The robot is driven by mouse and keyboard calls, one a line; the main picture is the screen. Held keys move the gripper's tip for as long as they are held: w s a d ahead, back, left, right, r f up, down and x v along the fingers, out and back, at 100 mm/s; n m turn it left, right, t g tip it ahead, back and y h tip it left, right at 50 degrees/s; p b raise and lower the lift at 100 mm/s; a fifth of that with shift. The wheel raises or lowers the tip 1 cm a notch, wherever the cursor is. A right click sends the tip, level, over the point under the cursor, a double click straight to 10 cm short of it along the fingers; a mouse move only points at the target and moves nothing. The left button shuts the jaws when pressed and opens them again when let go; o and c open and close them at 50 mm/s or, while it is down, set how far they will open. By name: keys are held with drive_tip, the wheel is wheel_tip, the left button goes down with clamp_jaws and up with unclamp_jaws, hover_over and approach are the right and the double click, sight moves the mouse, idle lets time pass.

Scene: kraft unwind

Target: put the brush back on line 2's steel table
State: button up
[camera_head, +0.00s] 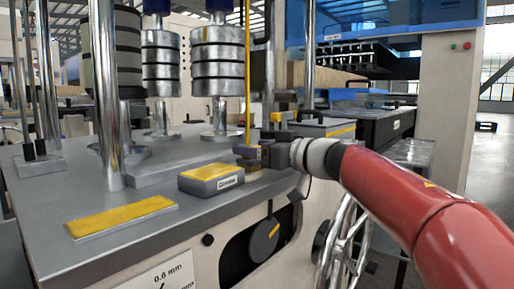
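My red arm reaches in from the right, and my dark gripper (266,150) is at its end, over the right edge of a grey machine deck (120,262). Line 2's steel table cannot be told for sure in this view.
A grey box with a yellow top and label (211,179) and a flat yellow-topped plate (122,217) lie on the deck. Steel posts (107,95) and banded rollers (218,62) stand behind. A spoked handwheel (343,243) is below my arm.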

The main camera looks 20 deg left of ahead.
drive_tip(key=shift+o, duration=0.6)
drive_tip(key=shift+d+r, duration=0.1)
drive_tip(key=shift+r, duration=0.1)
drive_tip(key=v, duration=1.1)
drive_tip(key=shift+s+d, duration=0.15)
drive_tip(key=shift+d, duration=0.25)
